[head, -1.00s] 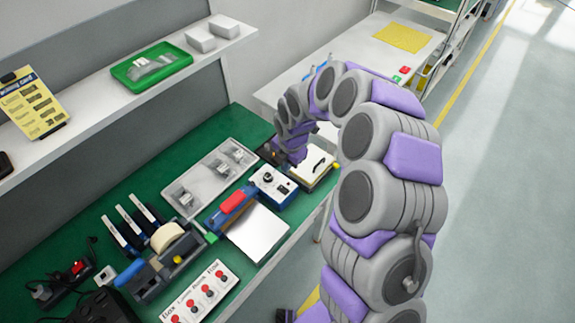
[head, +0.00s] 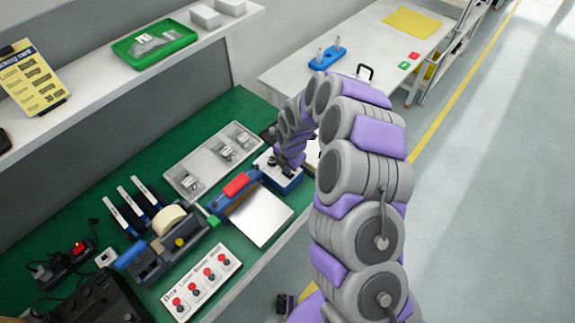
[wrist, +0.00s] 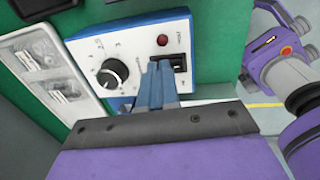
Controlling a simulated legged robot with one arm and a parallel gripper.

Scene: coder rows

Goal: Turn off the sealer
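The sealer has a blue body with a red handle (head: 237,184) on the green bench. Its white and blue control box (head: 290,181) is partly hidden behind my gripper (head: 284,166). In the wrist view, the white control panel (wrist: 132,48) shows a black dial (wrist: 112,74), a dark red lamp (wrist: 162,40) and a black power switch (wrist: 180,62). My gripper (wrist: 163,68) shows there as blue-grey fingers close together, with nothing seen between them. The fingertips are right beside the switch's left side. I cannot tell whether they touch it, or its position.
A grey tray with small parts (head: 212,160) lies behind the sealer. A white plate (head: 260,218) lies in front of the sealer.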

